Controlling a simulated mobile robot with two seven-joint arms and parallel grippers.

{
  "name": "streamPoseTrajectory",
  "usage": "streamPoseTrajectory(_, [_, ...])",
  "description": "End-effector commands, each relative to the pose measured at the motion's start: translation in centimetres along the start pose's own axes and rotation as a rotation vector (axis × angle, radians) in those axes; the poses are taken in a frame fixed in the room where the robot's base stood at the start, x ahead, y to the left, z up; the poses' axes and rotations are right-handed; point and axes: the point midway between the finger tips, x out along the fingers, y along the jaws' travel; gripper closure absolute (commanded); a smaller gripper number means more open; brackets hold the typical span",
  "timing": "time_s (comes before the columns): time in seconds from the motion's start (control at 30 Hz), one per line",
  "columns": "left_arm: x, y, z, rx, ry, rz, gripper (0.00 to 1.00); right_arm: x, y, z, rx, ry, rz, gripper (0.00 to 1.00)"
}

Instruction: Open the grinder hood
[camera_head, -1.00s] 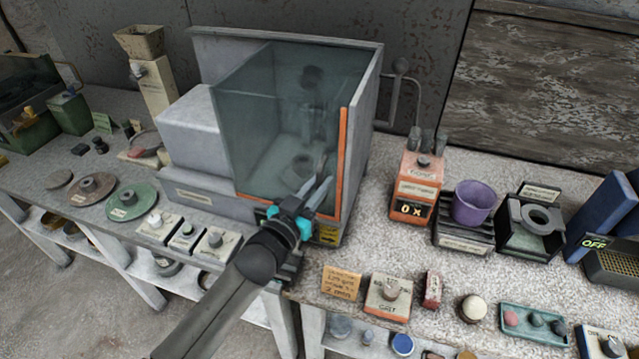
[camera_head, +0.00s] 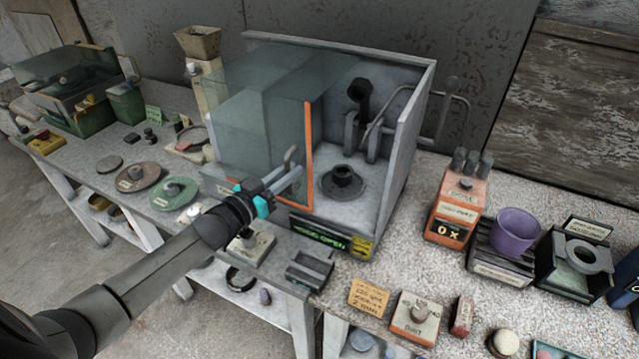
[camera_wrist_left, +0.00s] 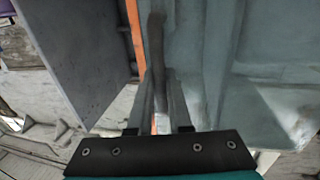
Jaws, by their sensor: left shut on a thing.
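The grinder hood (camera_head: 262,130) is a tinted clear sliding panel with an orange edge strip (camera_head: 308,150). It stands at the left of the grey grinder housing (camera_head: 412,130), so the right part of the chamber is uncovered. A dark round spindle (camera_head: 343,180) shows inside. My left gripper (camera_head: 293,172) is shut on the hood's grey upright handle (camera_head: 288,156) beside the orange edge. In the left wrist view the handle (camera_wrist_left: 157,45) stands between the fingers (camera_wrist_left: 160,100). A lit green display (camera_head: 318,233) on the front seems to read "HOOD OPEN". My right gripper is out of view.
An orange unit reading 0 X (camera_head: 459,212), a purple cup (camera_head: 514,230) and a dark ring holder (camera_head: 577,262) stand to the right. Green (camera_head: 174,192) and brown (camera_head: 138,178) discs lie left.

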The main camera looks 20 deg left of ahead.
Motion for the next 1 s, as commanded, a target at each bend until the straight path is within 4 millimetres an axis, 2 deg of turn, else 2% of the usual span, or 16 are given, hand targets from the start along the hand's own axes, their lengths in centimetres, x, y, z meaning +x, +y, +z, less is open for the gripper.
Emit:
streamPoseTrajectory(0.03, [-0.2, -1.2, 0.2, 0.004, -0.002, -0.002, 1.0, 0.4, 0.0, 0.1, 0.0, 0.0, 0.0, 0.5])
streamPoseTrajectory(0.1, [-0.5, -2.4, 0.2, 0.005, -0.001, -0.001, 1.0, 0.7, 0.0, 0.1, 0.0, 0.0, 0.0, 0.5])
streamPoseTrajectory(0.3, [-0.8, -4.3, 0.1, 0.001, 0.0, 0.0, 1.0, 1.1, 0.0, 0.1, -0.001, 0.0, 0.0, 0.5])
streamPoseTrajectory(0.73, [-0.9, -4.6, 0.1, -0.002, -0.001, 0.001, 1.0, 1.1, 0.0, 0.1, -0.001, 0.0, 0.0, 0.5])
streamPoseTrajectory(0.77, [-0.9, -4.6, 0.1, -0.002, -0.001, 0.001, 0.8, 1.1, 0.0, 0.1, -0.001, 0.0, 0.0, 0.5])
streamPoseTrajectory(1.0, [-0.9, -4.5, 0.1, -0.002, -0.001, 0.001, 0.53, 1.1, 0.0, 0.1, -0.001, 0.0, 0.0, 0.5])
